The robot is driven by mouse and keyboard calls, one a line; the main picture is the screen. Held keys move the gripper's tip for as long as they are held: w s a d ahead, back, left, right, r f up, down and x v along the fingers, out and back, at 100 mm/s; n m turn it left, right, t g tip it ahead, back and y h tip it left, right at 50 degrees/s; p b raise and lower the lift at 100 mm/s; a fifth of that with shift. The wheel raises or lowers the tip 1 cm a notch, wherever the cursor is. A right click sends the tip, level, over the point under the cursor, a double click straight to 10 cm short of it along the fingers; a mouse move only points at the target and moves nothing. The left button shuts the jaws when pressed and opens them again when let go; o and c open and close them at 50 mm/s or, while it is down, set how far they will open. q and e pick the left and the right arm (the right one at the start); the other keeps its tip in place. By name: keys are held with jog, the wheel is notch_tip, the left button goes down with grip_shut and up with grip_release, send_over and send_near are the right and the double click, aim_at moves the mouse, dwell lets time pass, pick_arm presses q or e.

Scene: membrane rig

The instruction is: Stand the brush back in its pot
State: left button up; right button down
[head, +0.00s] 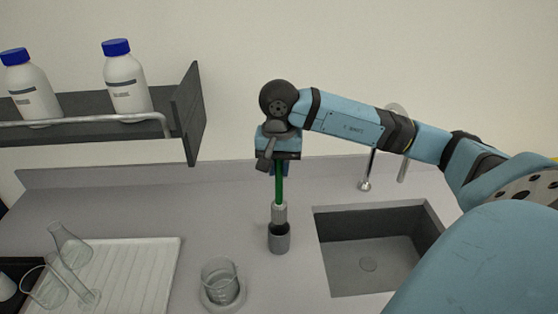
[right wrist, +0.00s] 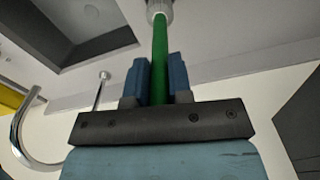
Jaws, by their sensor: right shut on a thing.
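The brush has a green handle (head: 279,186) and a pale grey head (head: 279,213) at its lower end. It hangs upright, head down, over the grey pot (head: 279,242) on the counter. The head's lower end is at the pot's mouth; I cannot tell how far inside it is. My right gripper (head: 279,170) is above the pot and shut on the green handle. In the right wrist view the handle (right wrist: 160,60) runs between the two blue fingers (right wrist: 160,80), with the pale head (right wrist: 159,8) beyond. My left gripper is not in view.
A sink (head: 375,262) with a tap (head: 366,170) lies right of the pot. A glass beaker (head: 220,280) stands in front, to the left. A ribbed white drainer (head: 140,275) with glass flasks is at left. A shelf (head: 188,120) with two blue-capped bottles (head: 126,85) is above.

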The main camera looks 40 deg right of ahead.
aim_at(279, 203)
notch_tip(279, 203, down, 3)
jog(key=shift+r+b, duration=0.2)
jog(key=shift+b, duration=0.7)
notch_tip(279, 203, down, 5)
jog(key=b, duration=0.5)
jog(key=c, duration=1)
grip_release()
jog(key=shift+o, duration=0.2)
notch_tip(279, 203, up, 13)
jog(key=shift+a, duration=0.1)
jog(key=shift+s+r, duration=0.1)
jog(key=shift+r, duration=0.3)
